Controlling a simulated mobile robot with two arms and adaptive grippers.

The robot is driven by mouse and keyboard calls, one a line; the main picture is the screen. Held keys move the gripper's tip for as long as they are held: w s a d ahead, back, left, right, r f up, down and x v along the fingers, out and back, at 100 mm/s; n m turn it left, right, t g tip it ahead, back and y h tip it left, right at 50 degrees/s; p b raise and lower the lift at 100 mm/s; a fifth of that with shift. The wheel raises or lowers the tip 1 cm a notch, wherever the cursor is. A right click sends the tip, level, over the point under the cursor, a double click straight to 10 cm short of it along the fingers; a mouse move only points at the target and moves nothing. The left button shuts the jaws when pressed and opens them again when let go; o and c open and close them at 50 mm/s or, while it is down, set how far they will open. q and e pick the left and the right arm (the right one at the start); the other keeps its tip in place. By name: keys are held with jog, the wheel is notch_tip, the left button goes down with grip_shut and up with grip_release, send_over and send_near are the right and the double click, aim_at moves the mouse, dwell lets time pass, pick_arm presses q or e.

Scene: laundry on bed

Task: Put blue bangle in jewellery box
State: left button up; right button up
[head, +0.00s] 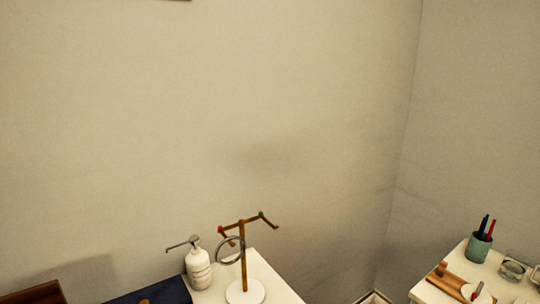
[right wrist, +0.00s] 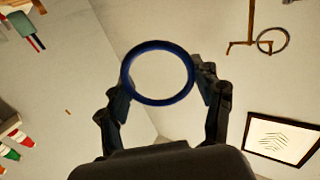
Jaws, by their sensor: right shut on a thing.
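The blue bangle (right wrist: 158,44) is a plain dark-blue ring in the right wrist view. My right gripper (right wrist: 163,88) is shut on it, with a finger at each side of the ring. The bangle is held up clear of any surface. Neither gripper nor the blue bangle shows in the head view. A brown wooden edge (head: 38,292) is cut off at the lower left of the head view; I cannot tell whether it is the jewellery box.
A wooden stand (head: 243,262) with a grey ring (head: 219,250) hung on it stands beside a white pump bottle (head: 198,268). A navy item (head: 165,291) lies left of them. At right, a white table holds a green pen cup (head: 478,248) and glass jars (head: 512,269).

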jog(key=shift+s+f, duration=0.1)
jog(key=shift+s, duration=0.3)
jog(key=shift+a, duration=0.1)
